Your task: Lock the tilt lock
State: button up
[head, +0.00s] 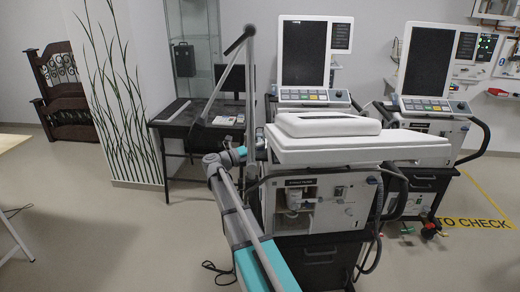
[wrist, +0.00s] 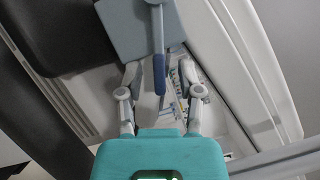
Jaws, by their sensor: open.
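In the wrist view, a pale lever with a dark blue grip (wrist: 159,74) hangs down from a grey-blue block (wrist: 135,30). It looks like the tilt lock, though no label shows. My gripper (wrist: 160,84) is open, with one finger to each side of the blue grip. I cannot tell how deep the grip sits between the fingers or whether they touch it. In the head view, my teal and grey arm reaches to the left side of the front ventilator (head: 318,205). The lever cannot be made out there.
A white flat-topped housing (head: 360,150) covers the front ventilator. Two screens, one (head: 303,52) behind it and another (head: 428,60) at right, stand close by. A dark desk (head: 190,112) is behind my arm. A thin grey pole rises beside my arm.

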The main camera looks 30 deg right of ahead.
grip_shut()
dwell(0.3)
jog(key=shift+d, duration=0.1)
